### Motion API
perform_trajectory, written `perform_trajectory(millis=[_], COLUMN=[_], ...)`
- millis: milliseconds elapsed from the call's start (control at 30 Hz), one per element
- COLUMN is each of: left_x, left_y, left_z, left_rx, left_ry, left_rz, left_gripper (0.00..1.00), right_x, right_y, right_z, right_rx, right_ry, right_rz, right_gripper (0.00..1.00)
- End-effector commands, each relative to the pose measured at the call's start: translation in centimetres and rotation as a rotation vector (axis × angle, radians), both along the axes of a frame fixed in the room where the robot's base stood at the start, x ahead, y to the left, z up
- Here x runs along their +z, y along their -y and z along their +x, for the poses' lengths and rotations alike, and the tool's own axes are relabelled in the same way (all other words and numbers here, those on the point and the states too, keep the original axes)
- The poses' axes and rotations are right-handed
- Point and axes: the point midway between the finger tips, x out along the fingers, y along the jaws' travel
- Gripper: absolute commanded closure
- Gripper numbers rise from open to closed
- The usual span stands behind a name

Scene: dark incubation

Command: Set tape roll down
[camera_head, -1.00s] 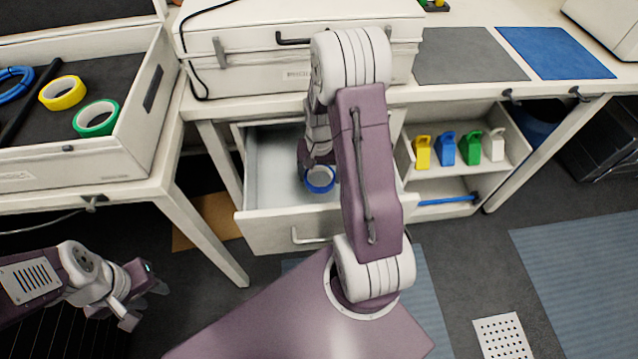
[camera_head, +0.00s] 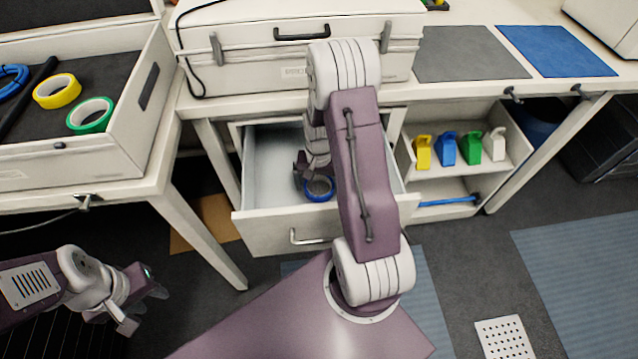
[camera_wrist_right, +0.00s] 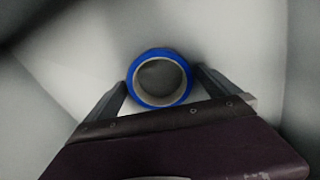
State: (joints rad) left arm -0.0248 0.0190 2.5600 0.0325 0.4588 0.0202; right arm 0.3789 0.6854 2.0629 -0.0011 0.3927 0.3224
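The blue tape roll (camera_head: 319,189) lies inside the open drawer (camera_head: 262,170), on or very near its pale floor. In the right wrist view, the tape roll (camera_wrist_right: 131,80) faces the camera, with its hole showing. My right gripper (camera_head: 307,176) reaches down into the drawer at the roll. In the right wrist view, the right gripper's fingers (camera_wrist_right: 160,77) stand on either side of the roll, with narrow gaps, so it looks open around it. The arm hides part of the drawer. My left gripper (camera_head: 143,294) is empty and away at lower left, its fingers apart.
A tray (camera_head: 128,135) with yellow tape (camera_head: 43,101) and green tape (camera_head: 76,126) stands on the left table. A white case (camera_head: 245,70) sits above the drawer.

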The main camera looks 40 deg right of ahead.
Motion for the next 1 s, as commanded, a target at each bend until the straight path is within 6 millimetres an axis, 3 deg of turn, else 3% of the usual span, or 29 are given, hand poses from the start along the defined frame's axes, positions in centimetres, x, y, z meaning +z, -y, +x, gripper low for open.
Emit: perform_trajectory(millis=[167, 600, 767, 1000], left_x=[0.4, 3.9, 4.1, 4.1], left_y=[0.0, 0.0, 0.0, 0.0], left_z=[0.0, 0.0, 0.0, 0.0], left_rx=[0.000, 0.000, 0.000, 0.000], left_ry=[0.000, 0.000, 0.000, 0.000], left_rz=[0.000, 0.000, 0.000, 0.000], left_gripper=[0.64, 0.64, 0.64, 0.64], right_x=[0.8, 11.0, 12.3, 12.4], right_y=[0.0, 0.0, 0.0, 0.0], right_z=[0.1, 0.1, 0.0, 0.0], right_rx=[0.000, 0.000, 0.000, 0.000], right_ry=[0.002, 0.004, 0.001, 0.000], right_rz=[-0.001, -0.002, -0.001, 0.000], right_gripper=[0.00, 0.00, 0.00, 0.00])
